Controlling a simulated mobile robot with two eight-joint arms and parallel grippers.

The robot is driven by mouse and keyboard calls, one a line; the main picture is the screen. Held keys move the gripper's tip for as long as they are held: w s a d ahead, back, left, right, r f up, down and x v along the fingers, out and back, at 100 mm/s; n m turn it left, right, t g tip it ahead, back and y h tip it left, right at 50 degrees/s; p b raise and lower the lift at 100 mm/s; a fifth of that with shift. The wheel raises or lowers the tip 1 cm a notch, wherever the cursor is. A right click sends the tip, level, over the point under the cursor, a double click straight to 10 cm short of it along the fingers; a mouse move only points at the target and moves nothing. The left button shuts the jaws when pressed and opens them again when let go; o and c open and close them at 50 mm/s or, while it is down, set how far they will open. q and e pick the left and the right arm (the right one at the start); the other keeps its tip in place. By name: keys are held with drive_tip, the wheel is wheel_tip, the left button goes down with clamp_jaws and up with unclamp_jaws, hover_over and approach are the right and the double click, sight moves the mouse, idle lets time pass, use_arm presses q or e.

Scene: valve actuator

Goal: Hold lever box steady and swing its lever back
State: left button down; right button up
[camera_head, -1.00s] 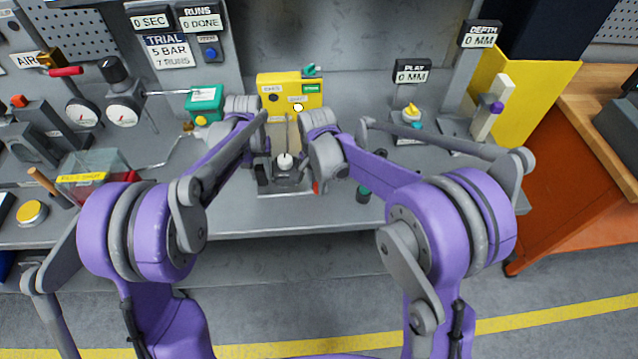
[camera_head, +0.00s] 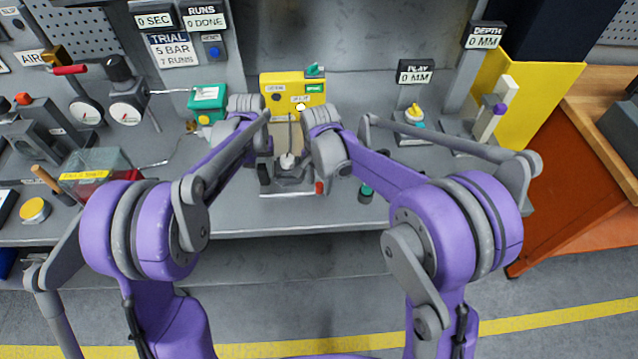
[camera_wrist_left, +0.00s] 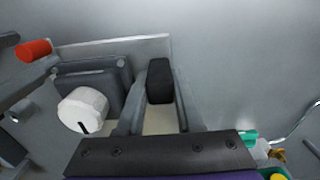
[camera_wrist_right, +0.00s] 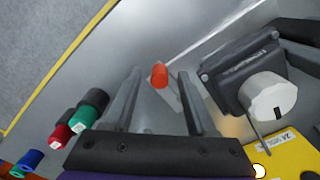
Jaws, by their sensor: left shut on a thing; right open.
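The lever box is a grey block (camera_head: 291,178) with a white round knob (camera_head: 287,161), on a pale plate on the bench. In the left wrist view, a black grip block (camera_wrist_left: 160,82) stands beside the grey box (camera_wrist_left: 90,82). My left gripper (camera_wrist_left: 160,95) has its fingers on both sides of that block and is shut on it. The lever's orange-red tip (camera_wrist_right: 159,75) shows in the right wrist view, between the fingers of my right gripper (camera_wrist_right: 160,78). That gripper is open, with gaps beside the tip. The head view partly hides both gripper tips behind my arms.
A yellow panel box (camera_head: 293,90) stands behind the lever box. Green, red and blue capped pieces (camera_wrist_right: 78,120) lie near my right gripper. A green box (camera_head: 207,101) and gauges stand left; a yellow-topped part (camera_head: 414,115) stands right. The front bench strip is clear.

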sight(319, 184)
use_arm(q)
drive_tip(key=shift+s+f, duration=0.1)
drive_tip(key=shift+f, duration=0.15)
use_arm(e)
wheel_tip(319, 184, up, 11)
drive_tip(key=shift+s, duration=0.15)
use_arm(q)
drive_tip(key=shift+c, duration=2.4)
unclamp_jaws()
drive_tip(key=shift+r, duration=0.1)
use_arm(e)
drive_tip(key=shift+r, duration=0.1)
use_arm(q)
drive_tip(key=shift+w, duration=0.2)
drive_tip(key=shift+r, duration=0.1)
